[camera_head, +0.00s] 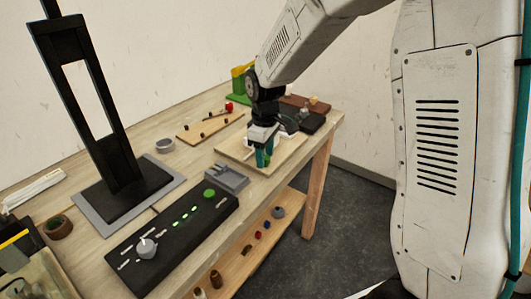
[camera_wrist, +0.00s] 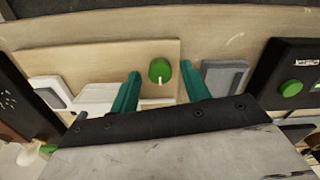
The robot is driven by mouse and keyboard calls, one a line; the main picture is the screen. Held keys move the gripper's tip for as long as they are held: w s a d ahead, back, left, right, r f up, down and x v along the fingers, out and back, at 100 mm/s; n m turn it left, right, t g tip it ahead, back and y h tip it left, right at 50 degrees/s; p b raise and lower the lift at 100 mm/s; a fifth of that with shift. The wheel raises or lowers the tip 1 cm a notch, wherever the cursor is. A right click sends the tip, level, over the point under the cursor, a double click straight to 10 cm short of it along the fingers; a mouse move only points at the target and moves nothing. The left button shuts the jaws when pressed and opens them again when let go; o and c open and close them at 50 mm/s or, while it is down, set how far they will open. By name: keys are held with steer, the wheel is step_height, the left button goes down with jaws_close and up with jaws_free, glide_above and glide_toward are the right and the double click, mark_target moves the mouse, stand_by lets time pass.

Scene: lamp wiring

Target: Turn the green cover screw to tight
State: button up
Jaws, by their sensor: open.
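The green cover screw (camera_wrist: 160,70) is a round green knob with a short pale line at its lower edge in the wrist view. It sits on a light wooden board (camera_wrist: 110,55). My gripper (camera_wrist: 160,75) is open, with one teal finger on each side of the screw and a visible gap on both sides. In the head view my gripper (camera_head: 263,157) points down over the wooden board (camera_head: 288,158); the screw cannot be made out there. A white part (camera_wrist: 95,98) lies left of the fingers, partly hidden by my gripper.
A grey block (camera_head: 226,177) stands close beside the board. A black panel (camera_head: 172,232) with a knob and green lights lies in front. A black frame stand (camera_head: 110,150) rises at left. Another board (camera_head: 207,127) with small parts lies behind. A lower shelf (camera_head: 258,247) holds small parts.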

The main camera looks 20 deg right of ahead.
steer(key=c, duration=1)
